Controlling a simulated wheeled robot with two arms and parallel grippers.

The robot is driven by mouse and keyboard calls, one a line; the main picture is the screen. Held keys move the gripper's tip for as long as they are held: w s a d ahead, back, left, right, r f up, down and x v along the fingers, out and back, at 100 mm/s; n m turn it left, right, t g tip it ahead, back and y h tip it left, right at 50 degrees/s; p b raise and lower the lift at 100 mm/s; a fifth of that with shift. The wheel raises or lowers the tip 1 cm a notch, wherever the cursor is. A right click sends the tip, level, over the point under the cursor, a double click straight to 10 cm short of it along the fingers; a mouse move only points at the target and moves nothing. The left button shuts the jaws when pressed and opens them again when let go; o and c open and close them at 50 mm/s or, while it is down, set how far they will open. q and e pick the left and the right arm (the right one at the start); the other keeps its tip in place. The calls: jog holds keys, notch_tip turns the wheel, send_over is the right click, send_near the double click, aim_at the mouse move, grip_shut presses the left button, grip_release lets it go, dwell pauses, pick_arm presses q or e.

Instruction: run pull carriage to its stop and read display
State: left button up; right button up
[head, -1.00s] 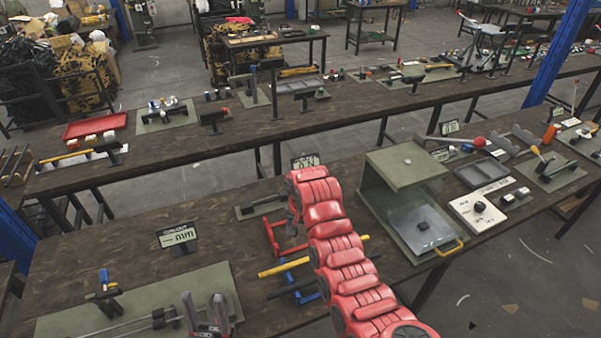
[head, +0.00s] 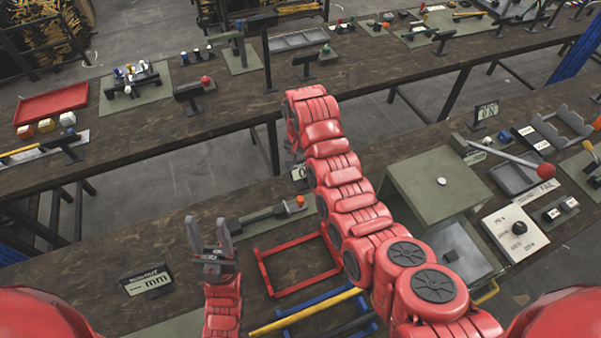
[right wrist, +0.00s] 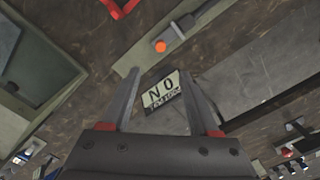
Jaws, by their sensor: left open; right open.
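A pull fixture (head: 262,215) with a dark bar and an orange knob (head: 300,201) sits on a grey-green plate; I take it for the pull carriage's. The knob also shows in the right wrist view (right wrist: 160,46). A small display (right wrist: 162,93) there reads "0 N" with "TENSION" beneath; in the head view my right arm mostly hides it. My right gripper (right wrist: 159,72) is open and empty, its fingers framing the display from above. In the head view its fingertips are hidden. My left gripper (head: 208,235) is open and empty, fingers upward, left of and nearer than the bar.
A second display (head: 146,281) showing dashes and "mm" stands at the left. A red frame (head: 297,265) and blue and yellow bars (head: 305,312) lie in front of the fixture. A grey-green box (head: 430,185) stands to the right. Bare tabletop lies left of the fixture.

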send_over(301, 199)
notch_tip(301, 199, down, 9)
jog(key=shift+r, duration=0.1)
notch_tip(301, 199, down, 8)
jog(key=b, duration=0.6)
jog(key=shift+w, duration=0.1)
jog(key=shift+c, duration=0.4)
grip_shut()
